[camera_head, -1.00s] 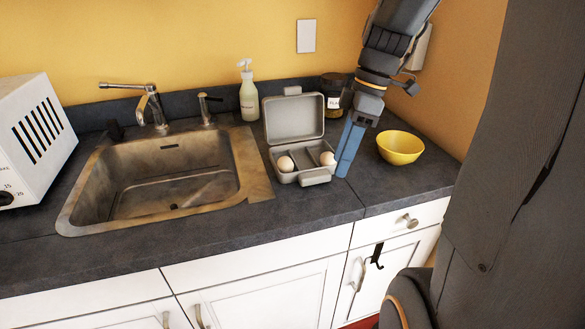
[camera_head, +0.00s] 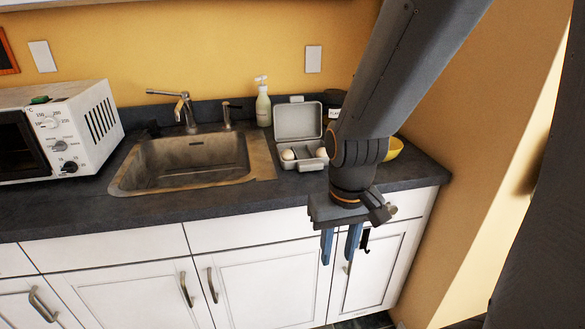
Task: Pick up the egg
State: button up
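Two pale eggs sit in an open grey egg box on the dark counter, right of the sink. One is the left egg (camera_head: 288,154) and the other is the right egg (camera_head: 321,152). The egg box (camera_head: 298,121) has its lid raised at the back. My gripper (camera_head: 340,260) points down in front of the counter's front edge, before the white cabinet doors. Its two blue fingers are apart with nothing between them. It is to the right of the eggs in the picture and nearer to the camera.
The sink (camera_head: 190,162) lies left of the egg box, with a soap bottle (camera_head: 263,106) behind. A white toaster oven (camera_head: 75,130) stands at the left. A yellow bowl (camera_head: 394,148) and a dark jar (camera_head: 332,99) are partly hidden by my arm. Counter in front of the box is clear.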

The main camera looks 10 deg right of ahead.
aim_at(287, 155)
jog(key=z, duration=0.55)
jog(key=i, duration=0.85)
jog(key=u, duration=0.05)
